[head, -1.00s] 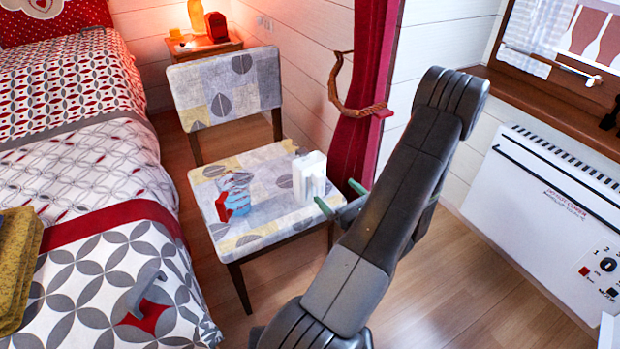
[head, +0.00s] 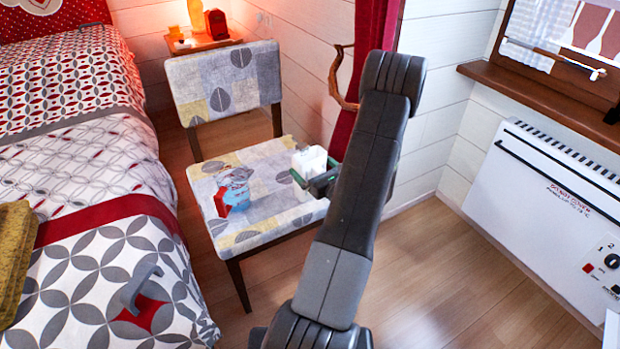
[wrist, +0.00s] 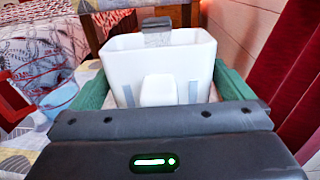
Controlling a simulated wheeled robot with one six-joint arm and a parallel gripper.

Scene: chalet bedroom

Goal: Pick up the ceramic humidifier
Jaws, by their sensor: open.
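The ceramic humidifier (head: 309,159) is a white, open-topped box standing on the patterned seat of the chair, near its right edge. In the wrist view the humidifier (wrist: 190,60) fills the middle, with a grey metal piece at its far rim and a white block on its near face. My gripper (head: 314,174) is open, with its green fingers on either side of the humidifier. In the wrist view my gripper (wrist: 165,88) has one finger left and one right of the box. Whether they touch it I cannot tell. The humidifier's base is hidden in the head view.
The chair (head: 262,240) also holds a blue and red item (head: 233,193) left of the humidifier. A bed (head: 110,250) stands at the left. A red curtain (head: 370,30) hangs behind my arm, and a white heater (head: 540,220) is at the right. Floor in front is clear.

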